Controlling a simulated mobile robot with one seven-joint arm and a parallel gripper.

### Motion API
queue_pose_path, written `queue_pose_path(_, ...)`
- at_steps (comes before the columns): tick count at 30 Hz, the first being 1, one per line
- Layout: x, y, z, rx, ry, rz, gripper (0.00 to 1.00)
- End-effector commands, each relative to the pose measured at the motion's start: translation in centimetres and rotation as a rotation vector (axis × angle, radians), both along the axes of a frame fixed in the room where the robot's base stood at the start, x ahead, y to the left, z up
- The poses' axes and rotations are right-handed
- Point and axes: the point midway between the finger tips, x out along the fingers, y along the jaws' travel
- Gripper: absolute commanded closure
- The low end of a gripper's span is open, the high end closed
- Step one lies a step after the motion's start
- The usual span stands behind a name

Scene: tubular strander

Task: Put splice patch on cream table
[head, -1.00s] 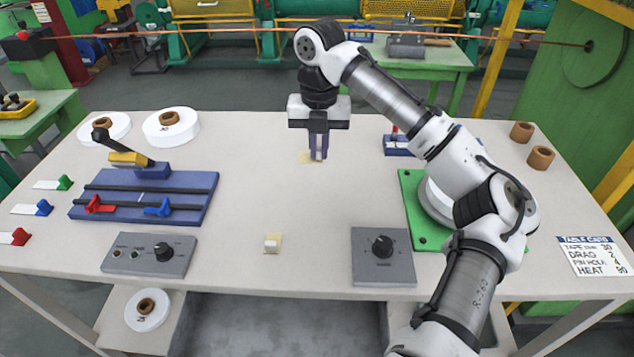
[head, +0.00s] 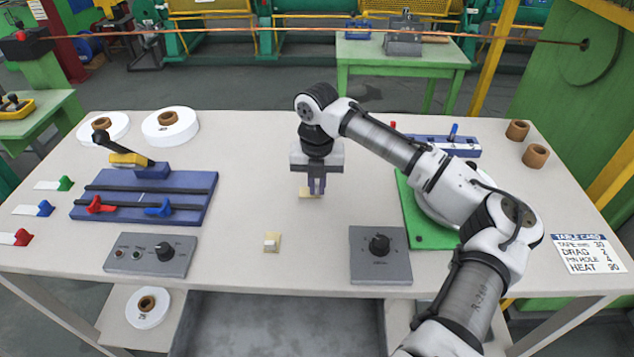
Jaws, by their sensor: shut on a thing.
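The cream table (head: 345,130) fills the middle of the head view, with a pale top. My gripper (head: 317,190) points straight down over its middle, fingers close together. It is shut on a small pale yellow splice patch (head: 306,193), which shows at the fingertips, mostly on their left side. The fingers hide part of this patch. I cannot tell whether it touches the tabletop or hangs just above it. A second small yellow patch (head: 273,247) with a white block on it lies near the front edge, apart from my gripper.
A blue clamp fixture (head: 190,181) stands left, with white rolls (head: 170,126) behind it. Grey control boxes (head: 150,256) and (head: 380,270) stand along the front. A green plate (head: 418,225) bearing a white roll lies right, under my arm. The table's middle is clear.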

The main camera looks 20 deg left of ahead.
Motion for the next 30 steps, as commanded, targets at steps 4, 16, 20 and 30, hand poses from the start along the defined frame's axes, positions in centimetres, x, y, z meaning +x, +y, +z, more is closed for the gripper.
queue_pose_path(4, 0.0, 0.0, -0.3, 0.000, -0.001, 0.000, 0.88)
queue_pose_path(16, 0.0, 0.0, -0.2, 0.000, 0.000, 0.000, 0.69)
queue_pose_path(20, 0.0, 0.0, 0.3, 0.000, -0.001, 0.000, 0.69)
queue_pose_path(30, 0.1, 0.1, 6.9, 0.002, -0.003, 0.001, 0.69)
